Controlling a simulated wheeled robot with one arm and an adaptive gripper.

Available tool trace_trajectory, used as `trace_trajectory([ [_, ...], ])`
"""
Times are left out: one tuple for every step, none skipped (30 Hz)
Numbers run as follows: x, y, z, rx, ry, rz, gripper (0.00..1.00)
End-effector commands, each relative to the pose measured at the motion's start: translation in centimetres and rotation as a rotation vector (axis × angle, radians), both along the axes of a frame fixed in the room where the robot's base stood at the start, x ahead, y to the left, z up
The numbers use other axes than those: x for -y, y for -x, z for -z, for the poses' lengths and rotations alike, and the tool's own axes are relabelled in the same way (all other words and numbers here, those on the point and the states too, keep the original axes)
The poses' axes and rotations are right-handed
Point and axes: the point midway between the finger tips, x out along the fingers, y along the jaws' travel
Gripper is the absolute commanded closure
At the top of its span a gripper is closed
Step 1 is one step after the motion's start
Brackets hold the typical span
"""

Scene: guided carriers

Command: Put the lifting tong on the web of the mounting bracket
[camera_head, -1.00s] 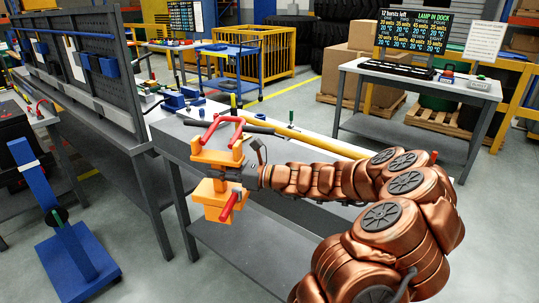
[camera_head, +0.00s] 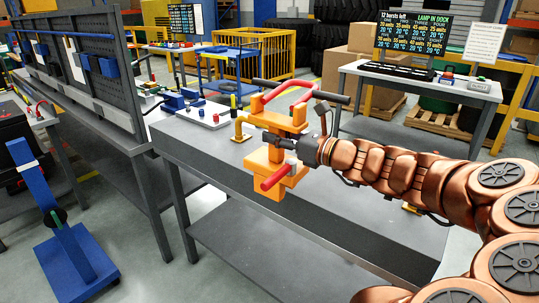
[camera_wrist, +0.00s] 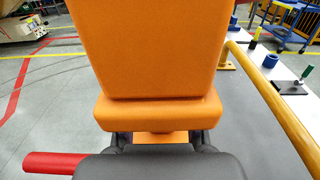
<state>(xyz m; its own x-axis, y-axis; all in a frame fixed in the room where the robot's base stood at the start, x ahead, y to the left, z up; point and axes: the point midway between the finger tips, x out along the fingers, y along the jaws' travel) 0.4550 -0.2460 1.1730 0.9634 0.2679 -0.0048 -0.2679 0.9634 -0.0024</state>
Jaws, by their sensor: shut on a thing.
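My gripper (camera_head: 312,148) is shut on an orange tool with red bars and dark rods, which I take to be the lifting tong (camera_head: 276,160). It is held upright above the grey bench. In the wrist view the tong's orange body (camera_wrist: 152,50) fills the middle, and my dark gripper (camera_wrist: 160,140) meets its lower part. A red bar (camera_wrist: 55,163) sticks out to the left. I cannot tell which thing is the mounting bracket; a blue upright with a foot (camera_head: 48,200) stands at the left, and its identity is unclear. The gripper's fingertips are mostly hidden.
A yellow rail (camera_head: 242,128) runs along the bench (camera_head: 200,150), partly hidden behind the tong and arm; the wrist view shows it at right (camera_wrist: 270,95). A white plate with small parts (camera_head: 205,115) lies at the bench's far end. Much of the near benchtop is clear.

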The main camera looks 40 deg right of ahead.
Motion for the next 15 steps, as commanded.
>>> trace_trajectory([
  [0.2,0.5,-0.6,0.006,0.0,0.014,1.0],
  [0.3,0.7,-0.7,0.006,0.0,0.02,1.0],
  [0.4,0.9,-0.8,0.005,0.001,0.028,1.0],
  [0.5,1.1,-0.9,0.005,0.001,0.033,1.0],
  [0.5,1.2,-0.9,0.005,0.001,0.037,1.0],
  [0.6,1.3,-1.0,0.005,0.0,0.041,1.0],
  [0.7,1.3,-1.1,0.005,0.0,0.043,1.0],
  [0.7,1.4,-1.1,0.005,0.0,0.045,1.0],
  [0.9,1.3,-1.1,0.005,-0.001,0.047,1.0],
  [1.0,1.2,-1.1,0.005,-0.001,0.047,1.0],
  [1.2,1.1,-1.1,0.005,-0.002,0.048,1.0],
  [1.4,0.9,-1.1,0.005,-0.002,0.048,1.0],
  [1.6,0.6,-1.1,0.005,-0.002,0.047,1.0],
  [1.9,0.4,-1.1,0.005,-0.002,0.047,1.0],
  [2.3,0.1,-1.1,0.004,-0.002,0.048,1.0],
])
